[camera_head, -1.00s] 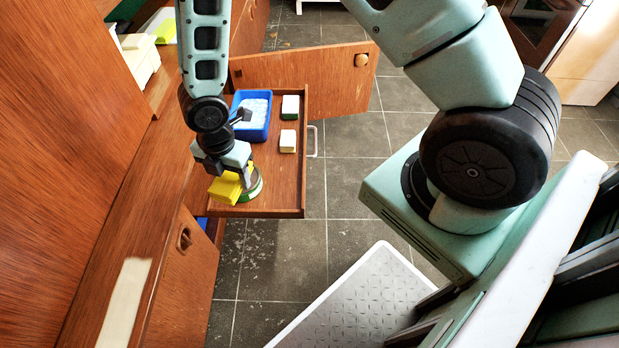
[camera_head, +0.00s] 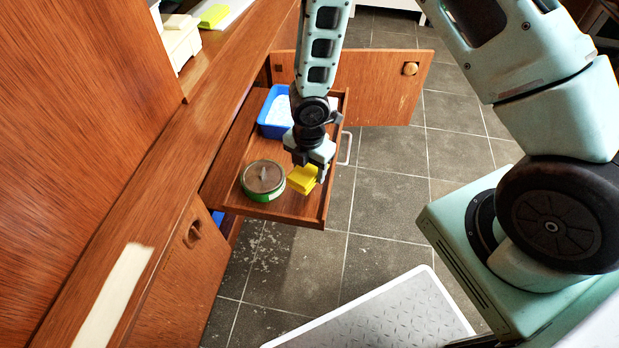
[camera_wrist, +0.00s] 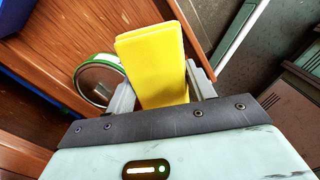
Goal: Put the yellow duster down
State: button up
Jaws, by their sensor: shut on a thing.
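The yellow duster (camera_head: 302,179) is a yellow block held between the fingers of my gripper (camera_head: 309,172). It also shows in the wrist view (camera_wrist: 153,62), with a grey finger on each side of it. My gripper is shut on it over the near right part of the pulled-out wooden drawer (camera_head: 240,210). Whether the duster touches the drawer floor cannot be told. A round tin with a green rim (camera_head: 263,181) stands in the drawer just left of the duster. In the wrist view the tin (camera_wrist: 98,82) is partly hidden by the left finger.
A blue tub (camera_head: 272,118) with white contents stands farther back in the drawer, partly hidden by my arm. An open cabinet door (camera_head: 372,90) stands behind the drawer. The countertop (camera_head: 150,215) runs along the left. Tiled floor lies right of the drawer.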

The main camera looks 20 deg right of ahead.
aim_at(309, 176)
jog(key=shift+f+b, duration=0.5)
jog(key=shift+f, duration=1)
jog(key=shift+f, duration=0.1)
jog(key=shift+f+b, duration=0.5)
jog(key=shift+f, duration=0.05)
jog(key=o, duration=1)
jog(key=shift+c, duration=0.2)
